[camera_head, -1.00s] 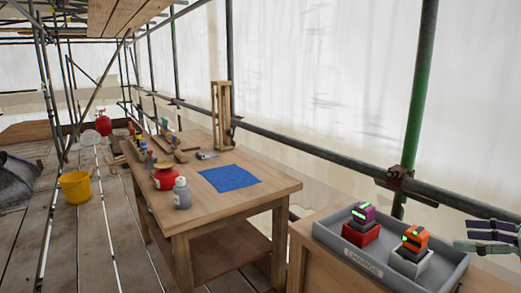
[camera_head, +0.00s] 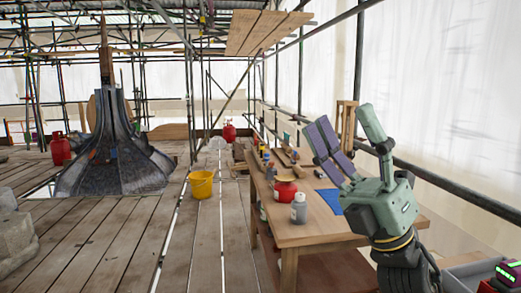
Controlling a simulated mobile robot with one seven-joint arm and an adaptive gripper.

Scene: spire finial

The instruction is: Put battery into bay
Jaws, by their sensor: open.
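My gripper (camera_head: 343,125) is at the right, in front of the workbench, with its fingers pointing up and spread apart. Nothing shows between them. A purple-and-black battery (camera_head: 508,274) with green lights is partly visible at the lower right corner, cut off by the picture edge. It sits low and to the right of my gripper, well apart from it. Part of the grey charging tray (camera_head: 462,277) shows beside it. The orange battery seen earlier is out of view. I cannot make out a battery bay in this view.
A wooden workbench (camera_head: 318,225) holds a blue mat (camera_head: 329,199), a grey bottle (camera_head: 299,208) and a red container (camera_head: 284,191). A yellow bucket (camera_head: 201,184) stands on the plank floor. A dark spire (camera_head: 118,150) stands at the left. A stone block (camera_head: 15,240) is at lower left.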

